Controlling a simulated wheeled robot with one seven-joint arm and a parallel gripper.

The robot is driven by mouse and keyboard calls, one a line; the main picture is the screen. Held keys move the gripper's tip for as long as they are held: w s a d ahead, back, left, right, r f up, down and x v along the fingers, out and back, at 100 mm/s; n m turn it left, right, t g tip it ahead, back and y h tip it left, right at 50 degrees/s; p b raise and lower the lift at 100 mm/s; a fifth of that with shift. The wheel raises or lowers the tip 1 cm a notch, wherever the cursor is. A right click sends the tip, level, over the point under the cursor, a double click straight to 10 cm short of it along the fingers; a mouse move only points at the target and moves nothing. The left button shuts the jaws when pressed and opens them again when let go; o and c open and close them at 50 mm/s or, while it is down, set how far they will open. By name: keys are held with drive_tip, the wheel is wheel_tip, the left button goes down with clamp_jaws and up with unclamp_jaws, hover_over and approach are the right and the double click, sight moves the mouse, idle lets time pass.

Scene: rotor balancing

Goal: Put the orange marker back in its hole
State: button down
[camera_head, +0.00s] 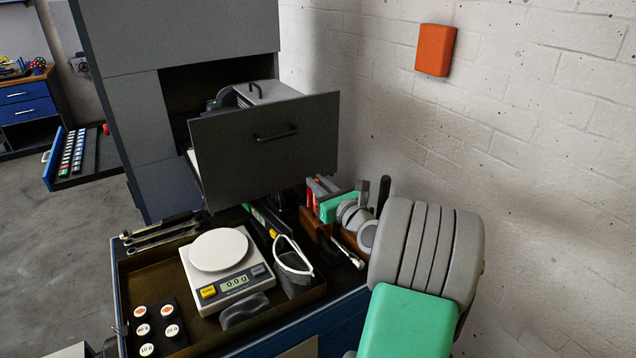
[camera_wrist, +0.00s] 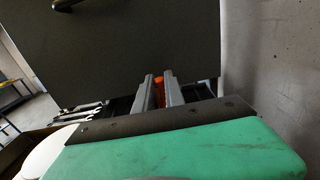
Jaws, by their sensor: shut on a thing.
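My gripper (camera_head: 318,188) is at the right of the tool tray, just in front of the grey drawer's lower right corner. Its two grey fingers also show in the wrist view (camera_wrist: 160,88). They are shut on the orange marker (camera_wrist: 159,81), of which only a small orange part shows between them. Most of the marker is hidden by the fingers. A brown wooden block (camera_head: 316,228) stands below and beside my gripper. I cannot make out the marker's hole in either view.
The open grey drawer (camera_head: 235,150) hangs close to my gripper and fills the top of the wrist view. A scale (camera_head: 228,283), a grey cup (camera_head: 294,275) and a black weight holder (camera_head: 168,325) are in the tray. A hammer and a black handle (camera_head: 384,192) stand behind my wrist.

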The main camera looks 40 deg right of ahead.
drive_tip(key=shift+f+b, duration=0.5)
drive_tip(key=shift+f, duration=0.55)
drive_tip(key=c, duration=1.3)
unclamp_jaws()
drive_tip(key=shift+c, duration=0.2)
drive_tip(key=s+b, duration=0.1)
drive_tip(key=s, duration=0.6)
drive_tip(key=shift+s+a, duration=0.25)
drive_tip(key=shift+s, duration=0.15)
